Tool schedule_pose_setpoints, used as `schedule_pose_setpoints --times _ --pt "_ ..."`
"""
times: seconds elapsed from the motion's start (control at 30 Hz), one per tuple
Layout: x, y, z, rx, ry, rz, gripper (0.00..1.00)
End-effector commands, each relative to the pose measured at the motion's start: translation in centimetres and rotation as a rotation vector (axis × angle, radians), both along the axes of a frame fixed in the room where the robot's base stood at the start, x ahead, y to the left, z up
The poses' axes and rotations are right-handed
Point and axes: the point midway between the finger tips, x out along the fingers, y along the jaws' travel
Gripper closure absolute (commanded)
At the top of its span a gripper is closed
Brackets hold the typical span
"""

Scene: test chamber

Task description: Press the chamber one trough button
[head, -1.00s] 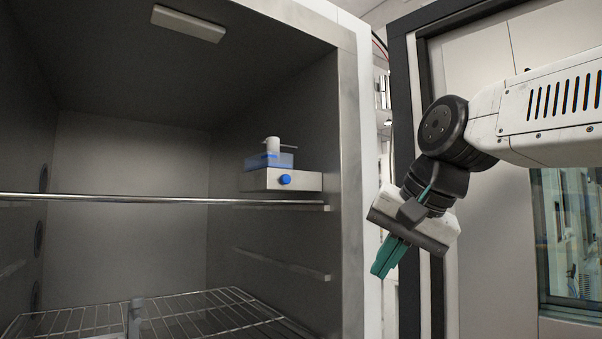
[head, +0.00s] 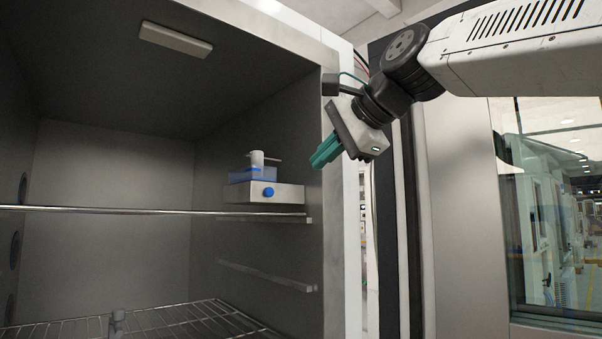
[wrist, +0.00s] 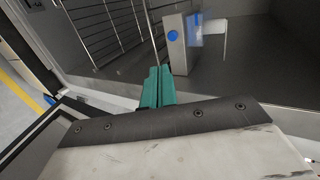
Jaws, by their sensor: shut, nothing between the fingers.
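The blue round button (head: 268,192) is on the front of a pale box, the trough unit (head: 290,194), on the right inside wall of the open chamber. A translucent blue tray (head: 252,176) with a white cylinder (head: 257,158) sits on top of it. My gripper (head: 318,162) has teal fingers shut and empty, in front of the chamber's right edge, up and right of the button and apart from it. In the wrist view the fingers (wrist: 157,72) point toward the chamber; the button (wrist: 173,35) shows just beyond their tips, slightly right.
The chamber's right door frame (head: 333,230) stands close to my gripper. A wire rack (head: 180,318) lies lower down. The open door (head: 450,200) is at right.

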Motion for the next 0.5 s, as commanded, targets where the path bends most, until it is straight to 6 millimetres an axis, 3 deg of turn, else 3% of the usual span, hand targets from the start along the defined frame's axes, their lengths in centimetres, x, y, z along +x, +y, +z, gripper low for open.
schedule_pose_setpoints --times 0.5 --pt "7.2 5.7 -4.5 -0.001 0.002 0.005 1.00"
